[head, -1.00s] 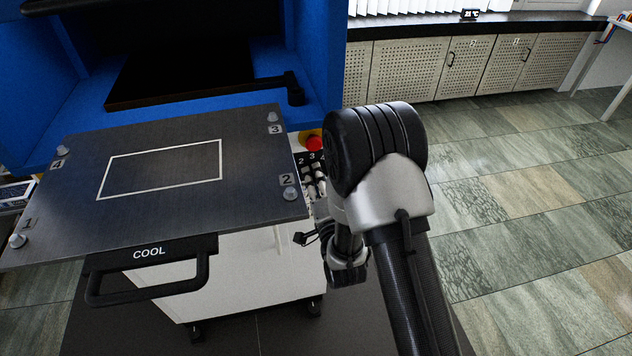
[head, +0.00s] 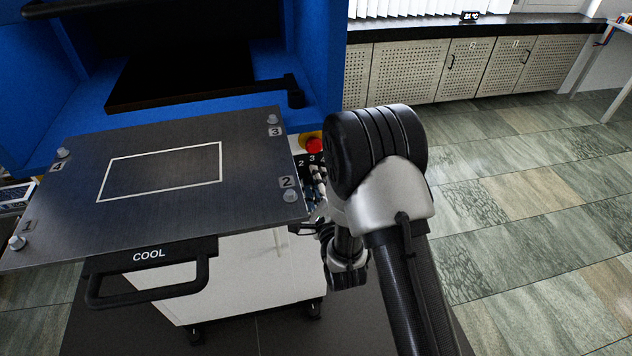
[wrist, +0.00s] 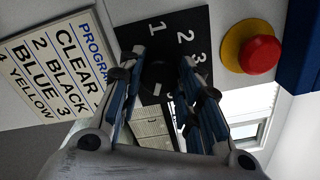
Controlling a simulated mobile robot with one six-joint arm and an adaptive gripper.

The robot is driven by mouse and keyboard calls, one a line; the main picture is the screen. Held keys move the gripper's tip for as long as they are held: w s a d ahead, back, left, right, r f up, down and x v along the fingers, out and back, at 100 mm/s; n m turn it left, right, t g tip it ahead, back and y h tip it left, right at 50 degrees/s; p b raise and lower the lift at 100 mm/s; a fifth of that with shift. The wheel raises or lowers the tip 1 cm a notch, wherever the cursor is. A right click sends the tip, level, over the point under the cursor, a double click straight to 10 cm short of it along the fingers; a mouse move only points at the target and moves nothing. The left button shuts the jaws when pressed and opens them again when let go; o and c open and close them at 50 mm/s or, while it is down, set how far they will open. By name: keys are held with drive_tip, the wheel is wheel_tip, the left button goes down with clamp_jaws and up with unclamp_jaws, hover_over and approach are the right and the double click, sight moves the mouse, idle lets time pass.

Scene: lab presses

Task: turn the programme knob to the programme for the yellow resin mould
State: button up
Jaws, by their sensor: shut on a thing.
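The programme knob (wrist: 158,72) is a dark shape on the black number plate (wrist: 192,18), which shows 1, 2 and 3 in the wrist view. My gripper (wrist: 160,60) is shut on the knob, with one finger on each side. The fingers hide much of the knob, and I cannot tell which number it points to. The white programme card (wrist: 50,65) lists clear, black, blue and yellow, with 4 beside yellow. In the head view, the number plate (head: 312,160) is partly hidden by my arm and the plate in front.
A red emergency button (wrist: 259,54) on a yellow base sits close beside the number plate. The dark COOL plate (head: 70,200) on a white trolley stands left of my arm, before the blue press (head: 330,60). Open tiled floor (head: 530,200) lies to the right.

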drive_tip(key=shift+r+m, duration=0.15)
drive_tip(key=shift+m, duration=0.25)
drive_tip(key=o, duration=1.1)
drive_tip(key=v, duration=0.7)
drive_tip(key=shift+s, duration=0.2)
